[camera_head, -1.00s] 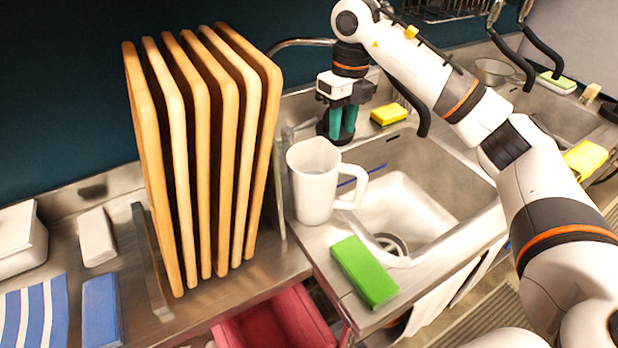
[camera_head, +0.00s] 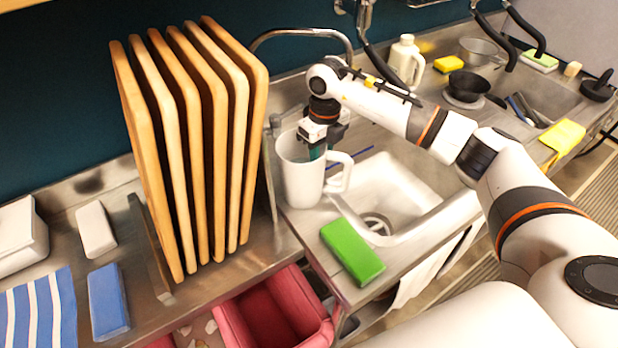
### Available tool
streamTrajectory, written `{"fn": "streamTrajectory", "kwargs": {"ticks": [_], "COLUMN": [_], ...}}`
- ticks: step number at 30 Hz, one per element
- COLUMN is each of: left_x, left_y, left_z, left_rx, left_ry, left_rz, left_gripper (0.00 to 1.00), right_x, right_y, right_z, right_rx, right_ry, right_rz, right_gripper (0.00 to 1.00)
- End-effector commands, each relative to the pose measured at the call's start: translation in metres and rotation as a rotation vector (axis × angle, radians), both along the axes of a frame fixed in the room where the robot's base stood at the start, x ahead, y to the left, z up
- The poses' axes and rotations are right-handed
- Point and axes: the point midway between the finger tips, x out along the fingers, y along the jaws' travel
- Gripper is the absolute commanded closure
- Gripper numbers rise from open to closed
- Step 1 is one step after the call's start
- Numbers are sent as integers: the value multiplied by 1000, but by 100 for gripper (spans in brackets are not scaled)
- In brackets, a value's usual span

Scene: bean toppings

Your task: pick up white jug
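The white jug (camera_head: 300,178) stands upright on the steel counter at the left edge of the sink, with its handle to the right. My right gripper (camera_head: 317,151) points down at the jug's top, by the right part of the rim near the handle. Its teal fingers are mostly hidden, so I cannot tell whether they are open, touch the jug or reach inside it. My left gripper is out of view.
A green sponge (camera_head: 352,252) lies in front of the jug. Upright wooden boards (camera_head: 190,150) stand close on its left. The sink basin (camera_head: 395,190) is on the right, and a curved faucet (camera_head: 302,32) is behind. A pink bin (camera_head: 275,312) sits below the counter.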

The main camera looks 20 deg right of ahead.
Motion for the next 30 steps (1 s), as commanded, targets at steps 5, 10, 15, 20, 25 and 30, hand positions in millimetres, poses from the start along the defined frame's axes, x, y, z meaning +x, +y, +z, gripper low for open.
{"fn": "streamTrajectory", "kwargs": {"ticks": [5, 10, 15, 20, 25, 30], "left_x": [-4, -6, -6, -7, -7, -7], "left_y": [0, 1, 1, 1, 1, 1], "left_z": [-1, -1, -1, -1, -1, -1], "left_rx": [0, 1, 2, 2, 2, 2], "left_ry": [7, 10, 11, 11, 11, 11], "left_rz": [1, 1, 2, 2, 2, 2], "left_gripper": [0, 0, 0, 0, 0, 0], "right_x": [0, 0, 0, 0, 0, 0], "right_y": [0, 0, 0, 0, 0, 0], "right_z": [-1, -1, 0, -1, -1, -1], "right_rx": [0, 0, 0, 0, 0, 0], "right_ry": [-1, -1, -1, 0, 0, 0], "right_rz": [0, 0, 0, 0, 0, 0], "right_gripper": [69, 93, 100, 100, 100, 100]}}
